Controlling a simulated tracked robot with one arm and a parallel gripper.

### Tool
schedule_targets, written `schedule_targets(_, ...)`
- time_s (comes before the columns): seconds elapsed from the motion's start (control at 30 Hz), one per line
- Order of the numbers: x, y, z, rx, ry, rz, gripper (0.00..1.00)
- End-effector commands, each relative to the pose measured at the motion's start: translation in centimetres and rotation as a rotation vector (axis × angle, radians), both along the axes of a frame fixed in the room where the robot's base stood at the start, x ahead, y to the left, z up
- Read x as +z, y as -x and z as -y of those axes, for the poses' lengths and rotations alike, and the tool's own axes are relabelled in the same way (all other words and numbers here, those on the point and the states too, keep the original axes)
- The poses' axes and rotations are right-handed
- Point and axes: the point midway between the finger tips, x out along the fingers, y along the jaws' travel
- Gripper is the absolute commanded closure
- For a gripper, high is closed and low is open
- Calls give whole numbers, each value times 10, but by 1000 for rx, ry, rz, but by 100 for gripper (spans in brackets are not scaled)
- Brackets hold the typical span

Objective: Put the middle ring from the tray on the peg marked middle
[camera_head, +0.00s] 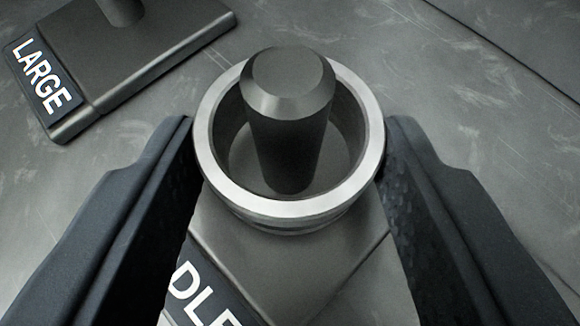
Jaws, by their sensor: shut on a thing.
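A silver metal ring (290,208) is held between the two dark fingers of my gripper (290,150), which touch its left and right sides. The ring is around a dark grey peg (288,120) with a bevelled top, and the peg's top stands through the ring's opening. The peg's base (300,262) carries a label (205,295) on which only the letters "DLE" show; the left finger and the frame edge hide the rest. I cannot tell whether the ring's underside touches the base.
A second base (145,50) with a label reading "LARGE" (42,75) stands at the upper left, its peg (122,8) cut off by the frame. The scratched grey surface (440,90) at the upper right is clear.

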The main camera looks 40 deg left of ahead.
Motion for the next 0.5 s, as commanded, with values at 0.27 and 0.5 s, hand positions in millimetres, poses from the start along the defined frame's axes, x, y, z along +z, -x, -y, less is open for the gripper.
schedule_targets(0.27, -2, 0, 0, 0, 0, 0, 79)
schedule_targets(0.5, -6, 0, 0, 0, 0, 0, 79)
